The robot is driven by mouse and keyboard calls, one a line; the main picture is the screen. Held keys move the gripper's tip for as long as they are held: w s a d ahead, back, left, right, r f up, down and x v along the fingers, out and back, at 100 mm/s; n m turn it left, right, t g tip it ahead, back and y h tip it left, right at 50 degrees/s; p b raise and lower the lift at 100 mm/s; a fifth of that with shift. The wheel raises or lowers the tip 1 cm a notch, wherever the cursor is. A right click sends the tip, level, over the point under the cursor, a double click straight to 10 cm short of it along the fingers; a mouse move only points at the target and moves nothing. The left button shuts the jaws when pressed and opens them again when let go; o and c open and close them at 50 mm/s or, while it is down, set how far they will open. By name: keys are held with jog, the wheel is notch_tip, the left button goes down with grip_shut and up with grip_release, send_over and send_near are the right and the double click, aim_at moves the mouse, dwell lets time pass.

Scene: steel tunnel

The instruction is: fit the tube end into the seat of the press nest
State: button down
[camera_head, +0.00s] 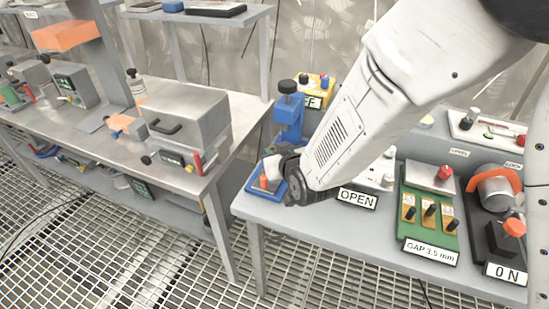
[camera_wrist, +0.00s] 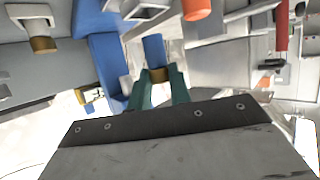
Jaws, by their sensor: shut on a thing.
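In the wrist view my gripper (camera_wrist: 160,82) has two green fingers shut on a short tube (camera_wrist: 153,50), which is blue with a brownish band at the fingertips. The tube's far end points up the picture. A blue press (camera_head: 290,118) with a black knob stands at the table's left end in the head view; its blue base (camera_head: 255,187) is partly covered by my arm. An orange cylinder (camera_head: 263,182) stands at that base; a similar orange cylinder (camera_wrist: 197,8) shows at the wrist view's top edge. I cannot make out the nest's seat.
On the right table are a label reading OPEN (camera_head: 357,199), a green gauge panel (camera_head: 430,215) and a black fixture with an orange clamp (camera_head: 495,215). A steel bench (camera_head: 110,140) with a grey box (camera_head: 188,118) stands left, across a gap of grated floor (camera_head: 170,255).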

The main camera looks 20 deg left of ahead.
jog(key=shift+w+a+f, duration=0.1)
jog(key=shift+w+f, duration=0.1)
jog(key=shift+f, duration=1.6)
jog(key=shift+f, duration=0.1)
jog(key=c, duration=1.3)
grip_release()
jog(key=shift+s+r, duration=0.15)
jog(key=shift+r, duration=0.05)
jog(key=v, duration=1.1)
jog(key=shift+s+d+r, duration=0.2)
jog(key=shift+d, duration=0.1)
